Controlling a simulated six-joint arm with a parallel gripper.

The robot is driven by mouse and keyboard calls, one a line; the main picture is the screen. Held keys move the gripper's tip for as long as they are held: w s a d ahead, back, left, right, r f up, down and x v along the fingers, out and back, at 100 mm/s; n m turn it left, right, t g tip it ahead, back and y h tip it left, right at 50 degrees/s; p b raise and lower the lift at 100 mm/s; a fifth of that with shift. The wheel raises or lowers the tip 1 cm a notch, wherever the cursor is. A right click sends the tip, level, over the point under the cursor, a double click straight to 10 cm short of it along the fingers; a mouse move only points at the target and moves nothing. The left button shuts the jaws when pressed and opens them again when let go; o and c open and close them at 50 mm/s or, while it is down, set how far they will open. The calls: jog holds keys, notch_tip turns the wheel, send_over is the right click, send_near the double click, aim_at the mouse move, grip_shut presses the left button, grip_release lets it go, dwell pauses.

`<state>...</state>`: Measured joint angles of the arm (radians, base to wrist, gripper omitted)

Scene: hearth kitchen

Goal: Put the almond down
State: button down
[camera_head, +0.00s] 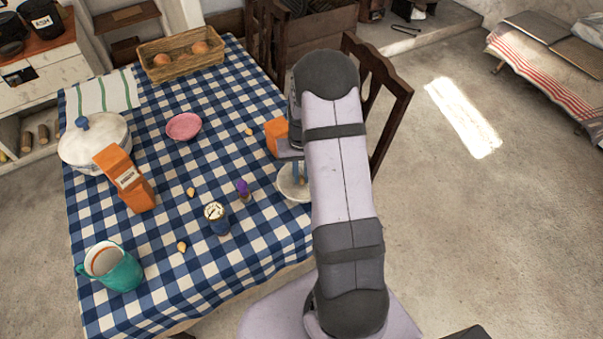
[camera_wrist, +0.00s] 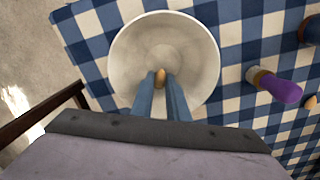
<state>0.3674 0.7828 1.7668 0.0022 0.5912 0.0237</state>
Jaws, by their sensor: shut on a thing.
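My gripper (camera_wrist: 162,78) is shut on a small tan almond (camera_wrist: 160,76), held at the tips of its two blue fingers. In the wrist view the almond lies over the inside of a round white bowl (camera_wrist: 190,45). I cannot tell if it touches the bottom. In the head view the bowl (camera_head: 287,191) stands at the table's right side, partly hidden by my arm. My gripper (camera_head: 300,174) points down at it, and the almond is hidden there. Other almond-like pieces lie loose on the cloth, one near the middle (camera_head: 190,192) and one nearer the front (camera_head: 182,247).
Farther left are an orange carton (camera_head: 126,181), a white pot (camera_head: 90,148) and a teal mug (camera_head: 118,271). A pink dish (camera_head: 184,126) and a bread basket (camera_head: 181,62) are farther back. A wooden chair (camera_head: 392,90) stands right.

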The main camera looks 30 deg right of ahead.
aim_at(301, 179)
jog(key=shift+f, duration=0.15)
jog(key=c, duration=2)
grip_release()
notch_tip(301, 179, up, 12)
jog(key=b, duration=0.2)
jog(key=shift+r+b, duration=0.2)
jog(key=shift+b, duration=0.1)
jog(key=s+a+n, duration=0.4)
jog(key=s+a, duration=1.1)
jog(key=s, duration=0.3)
jog(key=shift+s+a+f+n, duration=0.25)
jog(key=shift+f+n, duration=0.05)
jog(key=shift+f, duration=0.1)
